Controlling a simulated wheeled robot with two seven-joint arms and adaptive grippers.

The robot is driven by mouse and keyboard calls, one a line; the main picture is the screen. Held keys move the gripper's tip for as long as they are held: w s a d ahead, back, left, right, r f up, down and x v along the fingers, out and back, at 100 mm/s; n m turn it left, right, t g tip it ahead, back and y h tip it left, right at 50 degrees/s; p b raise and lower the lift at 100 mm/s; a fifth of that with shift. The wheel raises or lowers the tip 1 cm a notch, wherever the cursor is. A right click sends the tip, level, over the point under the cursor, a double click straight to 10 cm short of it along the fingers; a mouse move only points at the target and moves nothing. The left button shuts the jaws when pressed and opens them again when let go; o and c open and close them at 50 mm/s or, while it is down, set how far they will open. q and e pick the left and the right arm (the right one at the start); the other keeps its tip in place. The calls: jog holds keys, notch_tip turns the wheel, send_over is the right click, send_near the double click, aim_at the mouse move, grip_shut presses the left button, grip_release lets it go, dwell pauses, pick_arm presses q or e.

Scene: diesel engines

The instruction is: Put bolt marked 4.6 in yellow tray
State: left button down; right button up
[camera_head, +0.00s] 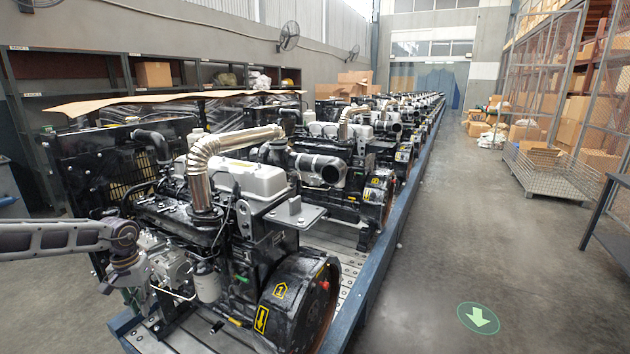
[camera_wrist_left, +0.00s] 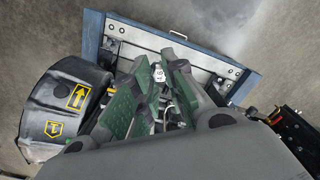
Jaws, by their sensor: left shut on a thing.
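In the left wrist view, my left gripper (camera_wrist_left: 157,68) has its two green-padded fingers closed on a small silver-white bolt (camera_wrist_left: 158,77). The bolt shows between the fingers near their tips, and a dark mark on it is too small to read. The fingers point towards the blue-edged steel platform (camera_wrist_left: 172,48), over its end. In the head view, my left arm comes in from the left and bends down beside the nearest engine (camera_head: 240,215). The bolt cannot be made out there. No yellow tray is seen in either view. My right gripper is in neither view.
The engine's black flywheel housing (camera_wrist_left: 62,105) with yellow arrow labels is left of my gripper in the wrist view. A row of engines (camera_head: 400,130) stretches away on the platform. The grey floor (camera_head: 460,240) to the right is open, with a mesh cage trolley (camera_head: 550,170) beyond.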

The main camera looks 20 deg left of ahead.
pick_arm(q)
jog(key=w+d+f+m, duration=0.1)
jog(key=w+d+f, duration=0.25)
jog(key=d, duration=0.35)
jog(key=w+d+f+m, duration=0.1)
jog(key=w+d+f, duration=0.2)
jog(key=d+f, duration=0.3)
jog(key=w+d+f+m, duration=0.2)
jog(key=w+d+f, duration=0.1)
jog(key=d, duration=0.6)
jog(key=w+d+r+m, duration=0.1)
jog(key=w+d, duration=0.2)
jog(key=d, duration=0.9)
jog(key=w+d+r+m, duration=0.1)
jog(key=w+d, duration=0.2)
jog(key=d, duration=0.9)
jog(key=shift+w+r+m, duration=0.2)
jog(key=shift+w+m, duration=0.2)
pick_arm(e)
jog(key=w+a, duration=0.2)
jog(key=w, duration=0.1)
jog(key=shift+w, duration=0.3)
pick_arm(q)
jog(key=shift+w+r, duration=0.1)
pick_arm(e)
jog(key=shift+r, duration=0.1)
